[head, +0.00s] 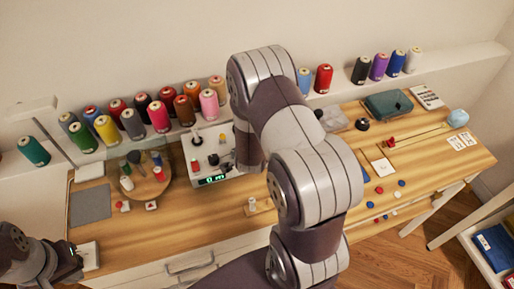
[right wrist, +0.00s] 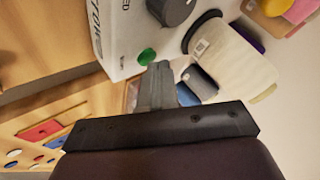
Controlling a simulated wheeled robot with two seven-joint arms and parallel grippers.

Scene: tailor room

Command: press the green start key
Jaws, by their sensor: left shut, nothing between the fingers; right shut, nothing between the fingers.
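The green start key (right wrist: 147,57) is a small round button on the white face of a machine (right wrist: 122,40), below a dark knob (right wrist: 172,10). My right gripper (right wrist: 160,68) is shut and empty. Its fingertips are just beside the key in the right wrist view; I cannot tell whether they touch it. In the head view my right arm hides this gripper and the key. The white machine with a lit display (head: 212,178) stands on the table there, left of my arm. My left gripper (head: 76,258) is shut and empty at the lower left.
Thread spools (head: 158,116) line the shelf behind the wooden table (head: 130,235). A round wooden stand (head: 160,190) with small items is left of the machine. Buttons (head: 380,190), a green folded cloth (head: 388,104) and a calculator (head: 427,96) lie on the right.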

